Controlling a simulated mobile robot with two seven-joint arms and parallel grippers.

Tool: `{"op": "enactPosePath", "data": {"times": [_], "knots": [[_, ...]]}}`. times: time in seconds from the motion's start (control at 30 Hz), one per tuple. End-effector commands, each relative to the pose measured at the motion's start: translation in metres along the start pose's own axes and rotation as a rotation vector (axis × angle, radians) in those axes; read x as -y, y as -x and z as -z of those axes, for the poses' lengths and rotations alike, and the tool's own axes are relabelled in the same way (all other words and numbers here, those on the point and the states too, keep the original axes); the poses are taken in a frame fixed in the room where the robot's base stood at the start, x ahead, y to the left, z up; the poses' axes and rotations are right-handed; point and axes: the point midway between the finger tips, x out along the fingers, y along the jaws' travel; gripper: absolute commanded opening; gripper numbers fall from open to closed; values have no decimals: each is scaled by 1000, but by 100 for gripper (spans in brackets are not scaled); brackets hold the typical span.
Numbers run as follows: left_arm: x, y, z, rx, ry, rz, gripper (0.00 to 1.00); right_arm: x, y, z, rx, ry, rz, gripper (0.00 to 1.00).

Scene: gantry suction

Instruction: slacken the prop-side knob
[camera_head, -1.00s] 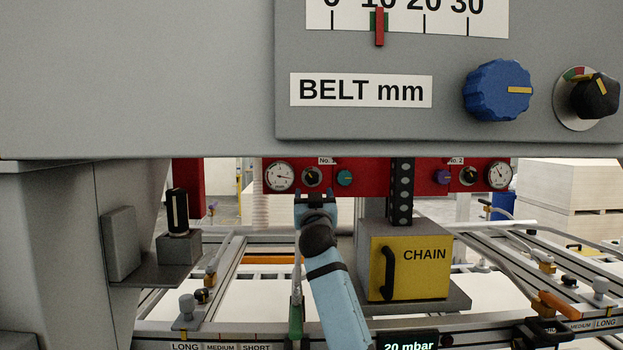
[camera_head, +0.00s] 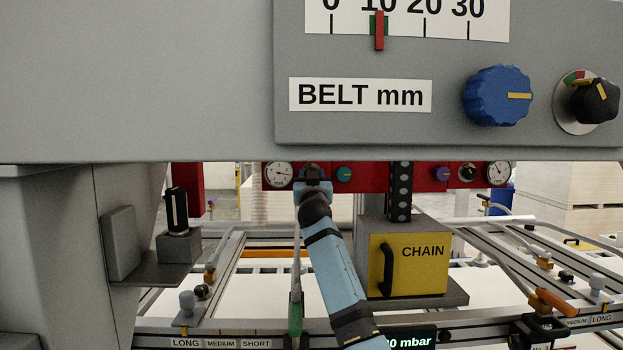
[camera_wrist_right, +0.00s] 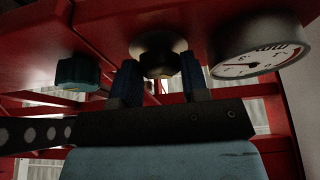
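A red panel (camera_head: 395,178) carries a dark knob (camera_wrist_right: 158,52), flanked by a white gauge (camera_wrist_right: 260,58) and a teal knob (camera_wrist_right: 78,73) in the right wrist view. My right gripper (camera_wrist_right: 158,72) has its two blue fingers apart, one on each side of the dark knob's near end. I cannot tell whether they touch it. In the head view the right gripper (camera_head: 312,182) covers most of this knob. The teal knob (camera_head: 343,173) shows just right of it. No label in view marks a prop side. My left gripper is not in view.
A grey overhead housing with a blue knob (camera_head: 498,96) and a black knob (camera_head: 595,101) fills the top. A yellow CHAIN box (camera_head: 409,265) stands right of my arm. A purple knob (camera_head: 442,173) sits farther right on the red panel. Rails run below.

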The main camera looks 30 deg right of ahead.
Motion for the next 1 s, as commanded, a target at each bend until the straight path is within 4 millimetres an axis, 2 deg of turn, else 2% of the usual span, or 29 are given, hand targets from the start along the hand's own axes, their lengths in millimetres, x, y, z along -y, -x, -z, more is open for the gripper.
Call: {"op": "enactPosePath", "data": {"times": [0.47,1.0], "knots": [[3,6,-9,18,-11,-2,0,-1,0,0,0,85,34,18],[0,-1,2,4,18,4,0,-4,0,0,0,447,182,18]]}}
